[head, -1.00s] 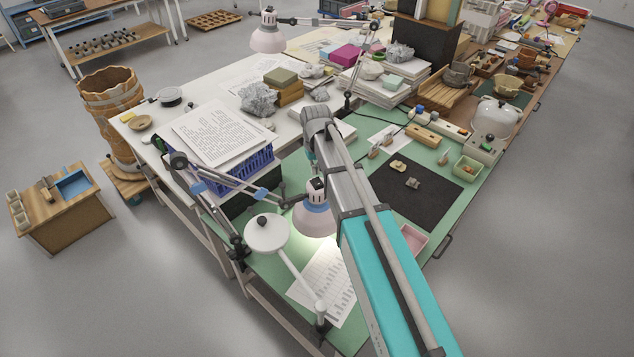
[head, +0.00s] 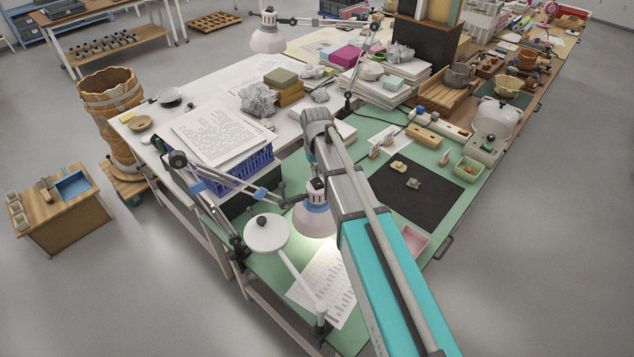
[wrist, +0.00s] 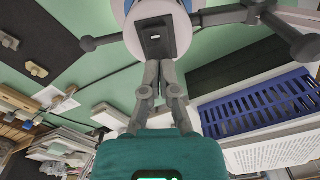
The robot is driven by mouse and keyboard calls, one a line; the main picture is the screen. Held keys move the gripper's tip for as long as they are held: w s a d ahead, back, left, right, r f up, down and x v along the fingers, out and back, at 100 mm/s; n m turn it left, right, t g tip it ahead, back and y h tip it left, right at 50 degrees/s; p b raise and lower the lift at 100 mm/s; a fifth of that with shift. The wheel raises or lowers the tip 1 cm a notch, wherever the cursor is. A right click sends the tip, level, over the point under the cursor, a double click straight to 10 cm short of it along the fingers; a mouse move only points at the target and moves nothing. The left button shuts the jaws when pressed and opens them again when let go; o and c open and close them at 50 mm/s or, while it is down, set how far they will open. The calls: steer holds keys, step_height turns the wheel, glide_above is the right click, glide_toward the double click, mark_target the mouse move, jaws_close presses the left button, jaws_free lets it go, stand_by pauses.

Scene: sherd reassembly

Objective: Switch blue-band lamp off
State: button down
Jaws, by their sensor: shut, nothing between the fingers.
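The blue-band lamp (head: 314,218) has a pale pinkish shade with a blue band and hangs over the green bench top. Bright light falls on the bench and sheet below it, so it is lit. In the wrist view the lamp's pale head (wrist: 178,42) is at top centre, with a dark switch plate (wrist: 154,38) facing me. My gripper (wrist: 160,66) is shut and empty, its fingertips just below the switch plate; I cannot tell whether they touch it. In the head view my arm hides the gripper's fingers.
A white round-headed lamp (head: 267,233) stands close beside it. Jointed lamp arms (head: 215,180) cross to the left, near a blue crate (head: 245,170) topped with papers. A dark mat (head: 415,197) with sherds lies to the right. Another lamp (head: 267,38) stands farther back.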

steer(key=shift+f+b, duration=0.75)
steer(key=shift+f, duration=0.1)
stand_by(0.7)
steer(key=shift+r, duration=0.1)
steer(key=shift+r+p, duration=3.5)
steer(key=shift+p, duration=0.05)
steer(key=s+d+f+m+b, duration=0.3)
steer(key=s+d, duration=1.1)
steer(key=s, duration=0.4)
steer(key=shift+s+d, duration=0.3)
steer(key=shift+s, duration=0.05)
